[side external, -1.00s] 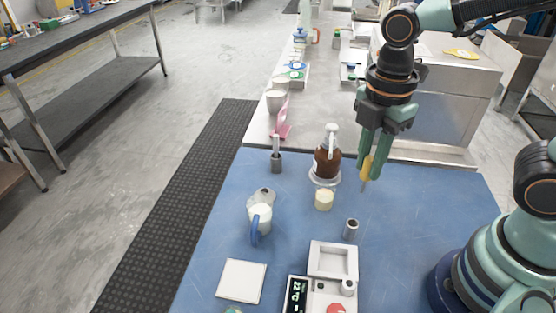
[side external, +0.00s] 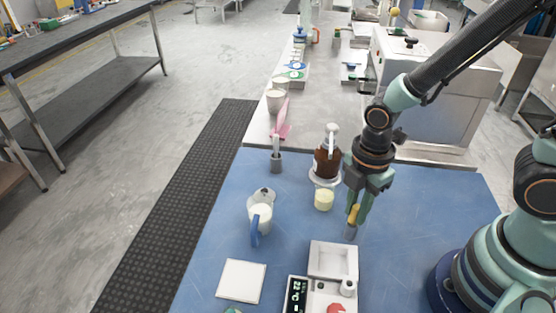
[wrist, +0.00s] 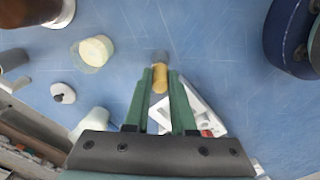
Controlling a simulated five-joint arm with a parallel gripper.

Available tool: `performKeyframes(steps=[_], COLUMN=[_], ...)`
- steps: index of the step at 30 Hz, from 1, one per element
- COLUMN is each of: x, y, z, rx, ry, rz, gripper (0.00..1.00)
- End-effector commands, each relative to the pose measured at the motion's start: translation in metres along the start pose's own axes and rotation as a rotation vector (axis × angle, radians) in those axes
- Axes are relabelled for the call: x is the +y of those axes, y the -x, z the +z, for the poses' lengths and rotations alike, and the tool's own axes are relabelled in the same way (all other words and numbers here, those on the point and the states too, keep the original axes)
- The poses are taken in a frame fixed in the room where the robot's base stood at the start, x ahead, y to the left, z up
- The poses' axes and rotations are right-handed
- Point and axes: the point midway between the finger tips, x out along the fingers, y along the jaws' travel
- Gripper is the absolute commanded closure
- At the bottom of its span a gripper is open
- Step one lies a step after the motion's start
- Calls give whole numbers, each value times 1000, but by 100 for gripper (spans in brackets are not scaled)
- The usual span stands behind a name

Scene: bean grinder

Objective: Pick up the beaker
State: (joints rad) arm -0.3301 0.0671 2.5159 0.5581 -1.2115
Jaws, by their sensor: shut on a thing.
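A small clear beaker (side external: 323,200) with pale yellow contents stands on the blue table, in front of a brown bottle. It also shows at the upper left of the wrist view (wrist: 93,52). My gripper (side external: 355,208) is to the right of the beaker and apart from it, pointing down. My gripper (wrist: 160,76) is shut on a yellow-handled tool (wrist: 159,85). The tool's lower end is at a small grey metal cup (side external: 350,233); whether it is inside or just over the cup, I cannot tell.
The brown bottle (side external: 327,163) with a white pump top stands behind the beaker. A white jug with a blue handle (side external: 260,217) is to the left. A white device with a square tray (side external: 333,245) is in front, and a flat white square (side external: 241,281) lies front left.

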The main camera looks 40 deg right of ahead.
Motion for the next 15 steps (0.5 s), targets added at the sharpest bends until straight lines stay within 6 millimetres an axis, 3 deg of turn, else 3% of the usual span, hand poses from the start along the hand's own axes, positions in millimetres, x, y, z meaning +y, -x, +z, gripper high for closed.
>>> performKeyframes(steps=[15], x=[0], y=[-8], z=[0], rx=[-1], ry=[0], rz=[-1], gripper=[100])
